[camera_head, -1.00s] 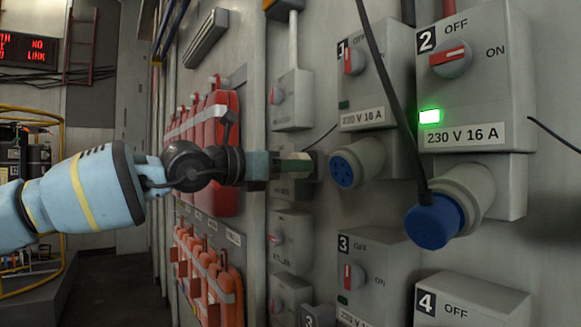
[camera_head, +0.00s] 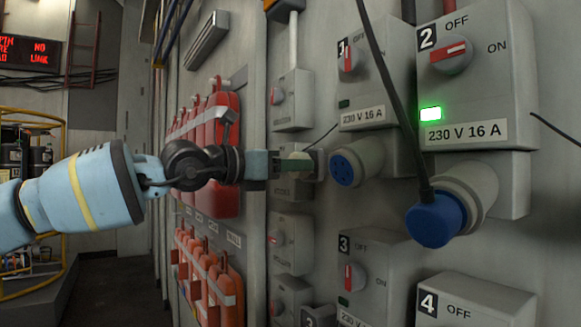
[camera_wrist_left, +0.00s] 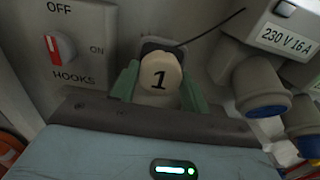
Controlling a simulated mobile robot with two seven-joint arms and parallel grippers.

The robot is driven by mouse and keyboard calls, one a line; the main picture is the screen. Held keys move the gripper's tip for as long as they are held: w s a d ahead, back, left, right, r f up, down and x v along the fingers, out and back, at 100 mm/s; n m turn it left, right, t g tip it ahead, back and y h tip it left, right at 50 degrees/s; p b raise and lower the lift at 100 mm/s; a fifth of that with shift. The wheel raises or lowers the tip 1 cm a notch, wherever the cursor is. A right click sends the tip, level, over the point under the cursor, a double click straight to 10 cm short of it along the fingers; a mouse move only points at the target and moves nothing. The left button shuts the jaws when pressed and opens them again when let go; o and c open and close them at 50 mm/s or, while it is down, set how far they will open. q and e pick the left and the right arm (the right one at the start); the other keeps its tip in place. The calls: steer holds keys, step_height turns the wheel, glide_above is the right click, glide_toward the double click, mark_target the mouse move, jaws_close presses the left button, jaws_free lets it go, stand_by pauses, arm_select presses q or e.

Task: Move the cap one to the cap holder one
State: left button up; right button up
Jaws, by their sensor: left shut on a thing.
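Cap one (camera_wrist_left: 161,72) is a beige round cap marked with a black 1. It sits between the green fingers of my left gripper (camera_wrist_left: 158,88), which is shut on it. In the head view, my left gripper (camera_head: 294,165) reaches in from the left, close to the wall, and its fingers mostly hide the cap. A dark-edged square bracket (camera_wrist_left: 152,44), which looks like cap holder one, is directly behind the cap; a thin cable runs off it. The cap overlaps this bracket, and I cannot tell whether it is seated. My right gripper is not in view.
Socket one (camera_head: 356,161) with a blue ring is just right of the gripper. A blue plug (camera_head: 436,220) with a hanging black cable is in socket two. A hooks switch box (camera_wrist_left: 62,48) and red canisters (camera_head: 222,150) are to the left.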

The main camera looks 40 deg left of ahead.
arm_select(q)
steer(key=shift+w+d, duration=0.2)
steer(key=shift+w, duration=0.4)
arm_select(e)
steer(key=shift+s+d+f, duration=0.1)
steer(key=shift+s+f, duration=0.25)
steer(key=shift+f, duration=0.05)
arm_select(q)
steer(key=o, duration=1.4)
steer(key=shift+c, duration=0.2)
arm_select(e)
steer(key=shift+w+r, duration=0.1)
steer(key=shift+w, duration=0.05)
arm_select(q)
steer(key=b+v, duration=0.1)
steer(key=v, duration=0.7)
steer(key=shift+b, duration=0.4)
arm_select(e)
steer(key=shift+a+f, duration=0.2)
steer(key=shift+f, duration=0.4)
arm_select(q)
steer(key=shift+w, duration=0.1)
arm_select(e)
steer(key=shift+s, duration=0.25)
